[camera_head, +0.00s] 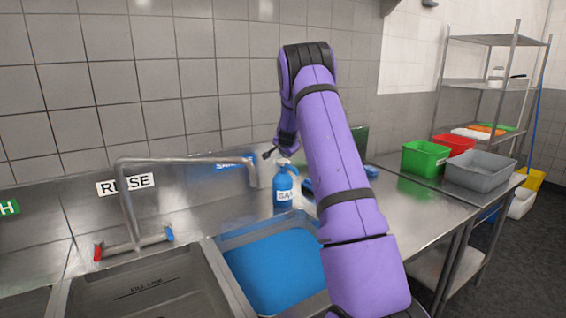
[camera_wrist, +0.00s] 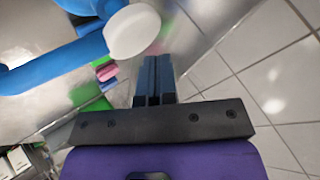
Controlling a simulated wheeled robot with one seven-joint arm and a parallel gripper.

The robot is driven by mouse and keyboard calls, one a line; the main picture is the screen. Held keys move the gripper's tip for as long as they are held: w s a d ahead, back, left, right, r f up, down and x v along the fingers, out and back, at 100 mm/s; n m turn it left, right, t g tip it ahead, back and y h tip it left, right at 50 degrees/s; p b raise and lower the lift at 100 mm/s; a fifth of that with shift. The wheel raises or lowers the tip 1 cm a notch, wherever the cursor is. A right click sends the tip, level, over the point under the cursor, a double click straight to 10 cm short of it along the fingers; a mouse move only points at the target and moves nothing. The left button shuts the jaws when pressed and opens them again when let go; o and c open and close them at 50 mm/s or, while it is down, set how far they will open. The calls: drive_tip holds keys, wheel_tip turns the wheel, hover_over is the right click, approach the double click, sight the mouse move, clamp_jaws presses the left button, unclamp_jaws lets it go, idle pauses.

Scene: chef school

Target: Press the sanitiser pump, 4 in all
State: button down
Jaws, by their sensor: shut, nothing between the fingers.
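The blue sanitiser bottle (camera_head: 284,190) stands upright on the steel counter behind the blue basin, with a white label on its front. Its pump head (camera_head: 283,163) is pale on top. My gripper (camera_head: 269,154) is shut and empty, close above and beside the pump head. In the wrist view my shut fingers (camera_wrist: 153,62) point up the picture, just below a white round cap (camera_wrist: 132,32) with blue parts beside it, which appears to be the pump. I cannot tell whether the fingers touch it.
A steel tap (camera_head: 185,160) arches over the sink at left, its spout end near the bottle. A basin of blue liquid (camera_head: 270,275) lies in front. Blue items (camera_head: 308,186) lie right of the bottle, partly behind my arm. Green (camera_head: 425,158), red and grey (camera_head: 480,173) tubs stand farther right.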

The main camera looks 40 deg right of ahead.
sight(284, 161)
drive_tip(key=shift+f, duration=0.1)
idle(0.3)
drive_tip(key=shift+f, duration=0.3)
drive_tip(key=shift+f, duration=1.05)
idle(1.4)
drive_tip(key=shift+r, duration=1.45)
drive_tip(key=shift+r, duration=0.1)
drive_tip(key=shift+r, duration=2.4)
idle(0.3)
